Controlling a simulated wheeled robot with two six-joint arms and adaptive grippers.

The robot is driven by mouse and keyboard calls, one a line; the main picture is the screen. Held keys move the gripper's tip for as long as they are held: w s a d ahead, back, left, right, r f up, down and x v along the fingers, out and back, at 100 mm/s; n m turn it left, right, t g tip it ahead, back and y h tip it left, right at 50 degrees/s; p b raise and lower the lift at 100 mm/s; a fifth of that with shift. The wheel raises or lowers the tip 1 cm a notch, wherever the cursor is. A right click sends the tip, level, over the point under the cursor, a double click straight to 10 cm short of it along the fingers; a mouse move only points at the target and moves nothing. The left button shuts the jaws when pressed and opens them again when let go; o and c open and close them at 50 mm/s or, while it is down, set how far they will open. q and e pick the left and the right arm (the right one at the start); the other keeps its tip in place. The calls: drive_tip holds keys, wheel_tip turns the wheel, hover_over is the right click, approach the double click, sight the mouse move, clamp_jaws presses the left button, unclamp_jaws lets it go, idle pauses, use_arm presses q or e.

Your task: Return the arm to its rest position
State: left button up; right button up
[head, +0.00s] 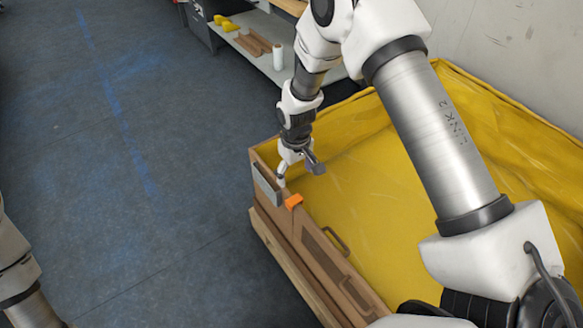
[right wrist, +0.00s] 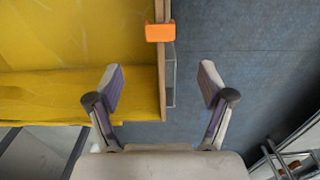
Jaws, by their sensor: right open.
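My right gripper (head: 299,172) is above the left wall of the yellow-lined crate (head: 390,170), near its far left corner. Its fingers are spread and nothing is between them. In the right wrist view the right gripper (right wrist: 161,86) straddles the line of the crate wall (right wrist: 161,95). My right arm stretches from the lower right of the head view up and over the crate to the gripper. Only a link of my left arm shows at the lower left of the head view; its gripper is out of the picture.
An orange piece (head: 293,201) sits on the crate wall's rim, close to the gripper. A grey panel (head: 266,183) is on the wall's outer side. A shelf (head: 262,62) with a white cylinder (head: 278,56) stands behind. The floor (head: 130,170) to the left is clear.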

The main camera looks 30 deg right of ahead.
drive_tip(key=s+f+m+p, duration=0.1)
drive_tip(key=s+f+p, duration=0.1)
drive_tip(key=s, duration=1.2)
drive_tip(key=s+a+f+m+p, duration=0.1)
drive_tip(key=s+p, duration=0.3)
drive_tip(key=s, duration=1)
drive_tip(key=shift+a+f, duration=0.15)
drive_tip(key=shift+f, duration=0.7)
